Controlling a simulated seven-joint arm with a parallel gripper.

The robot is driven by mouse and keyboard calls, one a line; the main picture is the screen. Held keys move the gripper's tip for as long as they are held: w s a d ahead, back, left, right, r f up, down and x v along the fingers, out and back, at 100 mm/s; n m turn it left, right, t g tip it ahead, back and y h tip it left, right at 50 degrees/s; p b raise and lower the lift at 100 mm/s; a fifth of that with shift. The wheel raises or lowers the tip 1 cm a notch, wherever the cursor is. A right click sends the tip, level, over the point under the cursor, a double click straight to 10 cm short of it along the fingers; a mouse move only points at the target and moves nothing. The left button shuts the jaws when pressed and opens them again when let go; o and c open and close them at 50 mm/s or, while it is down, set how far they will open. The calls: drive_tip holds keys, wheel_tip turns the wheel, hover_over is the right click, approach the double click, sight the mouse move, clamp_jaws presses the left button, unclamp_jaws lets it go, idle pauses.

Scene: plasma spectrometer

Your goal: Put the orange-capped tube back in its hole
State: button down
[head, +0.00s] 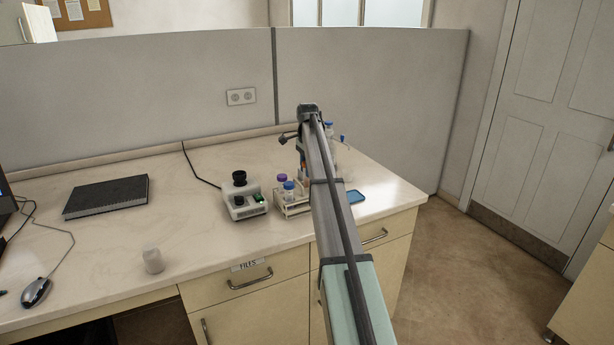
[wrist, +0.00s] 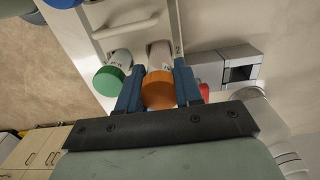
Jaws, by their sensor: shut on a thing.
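My gripper (wrist: 159,88) is shut on the orange-capped tube (wrist: 159,90) in the wrist view, with a blue finger on each side of its cap. The tube's pale body points away from the camera, toward the white rack (wrist: 130,13). Its lower end is hidden, so I cannot tell whether it is in a hole or above one. A green-capped tube (wrist: 109,81) stands just left of the gripper. In the head view the rack (head: 291,210) is partly behind my arm, with a purple-capped tube (head: 282,178) and a blue-capped tube (head: 289,186). The gripper is mostly hidden there.
A blue flat object (head: 355,196) lies right of my arm. A small white cup (head: 153,261) and a dark notebook (head: 106,196) are farther left. The counter between them is clear.

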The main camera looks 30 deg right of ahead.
drive_tip(key=shift+f, duration=1.45)
drive_tip(key=shift+f, duration=0.1)
drive_tip(key=c, duration=1)
unclamp_jaws()
drive_tip(key=shift+c, duration=0.2)
wheel_tip(320, 180, up, 12)
drive_tip(key=shift+r, duration=0.1)
